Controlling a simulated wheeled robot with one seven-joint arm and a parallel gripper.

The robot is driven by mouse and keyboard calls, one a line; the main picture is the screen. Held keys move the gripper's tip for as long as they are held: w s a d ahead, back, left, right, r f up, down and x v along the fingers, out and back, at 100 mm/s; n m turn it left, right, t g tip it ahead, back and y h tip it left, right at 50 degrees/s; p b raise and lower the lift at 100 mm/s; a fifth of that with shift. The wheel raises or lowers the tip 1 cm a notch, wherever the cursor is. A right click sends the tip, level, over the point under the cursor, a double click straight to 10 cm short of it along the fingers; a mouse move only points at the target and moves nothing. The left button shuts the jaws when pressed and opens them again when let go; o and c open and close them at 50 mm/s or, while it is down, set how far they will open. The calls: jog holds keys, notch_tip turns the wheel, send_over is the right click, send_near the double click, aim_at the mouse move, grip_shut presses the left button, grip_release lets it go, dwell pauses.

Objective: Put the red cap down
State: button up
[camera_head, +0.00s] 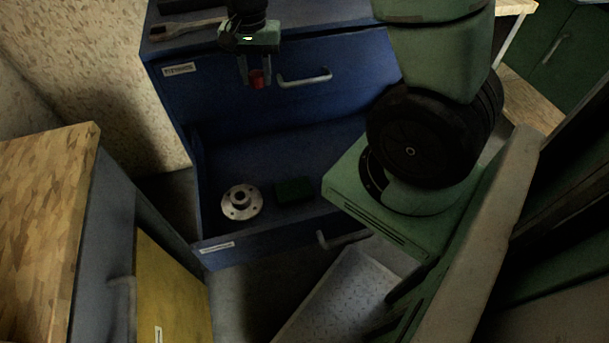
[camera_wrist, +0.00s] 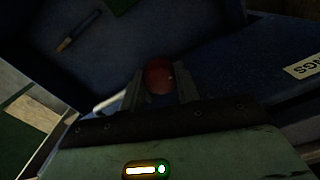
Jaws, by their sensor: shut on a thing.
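The red cap (camera_head: 257,80) is between the two fingers of my gripper (camera_head: 255,76), in front of the upper drawer face of a blue cabinet (camera_head: 350,75). In the wrist view the red cap (camera_wrist: 159,74) looks round and sits between the fingertips of my gripper (camera_wrist: 159,86), which are shut on it. It hangs in the air, above and behind the open lower drawer (camera_head: 215,243). Its lower side is clear of any surface in the head view.
The open drawer holds a metal flange (camera_head: 241,202) and a dark green block (camera_head: 294,190). A brush-like tool (camera_head: 186,29) lies on the cabinet top. A wood-topped unit (camera_head: 45,190) with a yellow front stands at left. The drawer floor between has free room.

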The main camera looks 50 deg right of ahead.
aim_at(269, 162)
jog(key=shift+m+b, duration=0.35)
jog(key=shift+m, duration=0.05)
notch_tip(269, 162, down, 27)
jog(key=b, duration=0.5)
jog(key=shift+w+f, duration=0.1)
jog(key=shift+f, duration=0.1)
jog(key=shift+f, duration=0.2)
jog(key=o, duration=1.1)
jog(key=shift+o, duration=0.3)
jog(key=shift+r, duration=0.2)
